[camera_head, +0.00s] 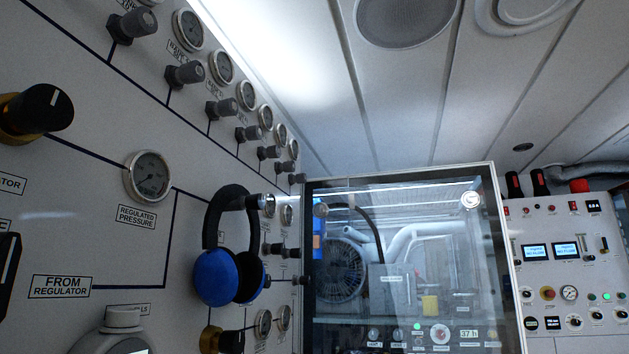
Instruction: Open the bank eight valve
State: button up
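A panel (75,225) fills the left side, seen at a steep angle. A row of dark grey valve knobs runs along its upper part, from a near knob (132,24) past another knob (185,73) to small ones far back. Round gauges, such as this gauge (188,30), sit above them. More small knobs, such as this one (275,250), show lower down behind the headphones. The small labels are too blurred to read, so I cannot tell which knob is bank eight. My gripper is not in view.
Blue and black headphones (216,278) hang in front of the panel and hide part of it. A large black knob (40,108) juts out at left. A regulated pressure gauge (148,177) is beside it. A glass-fronted cabinet (400,215) and a control panel (570,285) stand at right.

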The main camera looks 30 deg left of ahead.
aim_at(289, 166)
jog(key=i+u, duration=0.1)
jog(key=i, duration=0.45)
jog(key=i+l, duration=0.1)
jog(key=i, duration=0.5)
jog(key=i+l+u, duration=0.15)
jog(key=i, duration=0.4)
